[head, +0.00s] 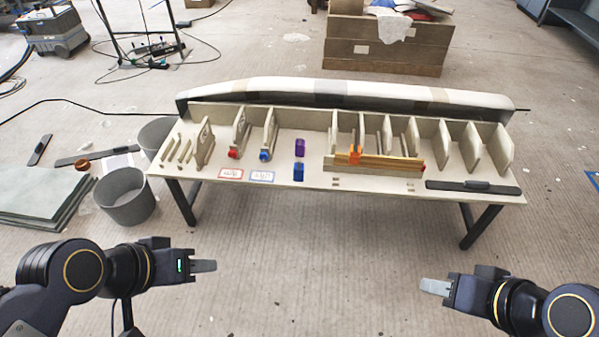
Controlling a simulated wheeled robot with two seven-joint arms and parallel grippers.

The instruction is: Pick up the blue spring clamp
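Two blue items are on the low table (215,188). One small blue item (265,155) is at the near end of an upright rib, behind a blue-edged card (262,177). The other blue item (298,171) lies on the open tabletop, in front of a purple item (300,147). They are too small to tell which is the spring clamp. My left gripper (204,266) is in front of the table at the left, apart from everything. My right gripper (434,287) is in front at the right, also apart. Whether their fingers are open is unclear from this side.
A red item (233,154) is at another rib, behind a red-edged card (231,174). An orange item (355,154) is at a long yellowish piece (385,163). A black bar (473,187) lies at the right. Grey bins (124,197) stand left. Floor before the table is clear.

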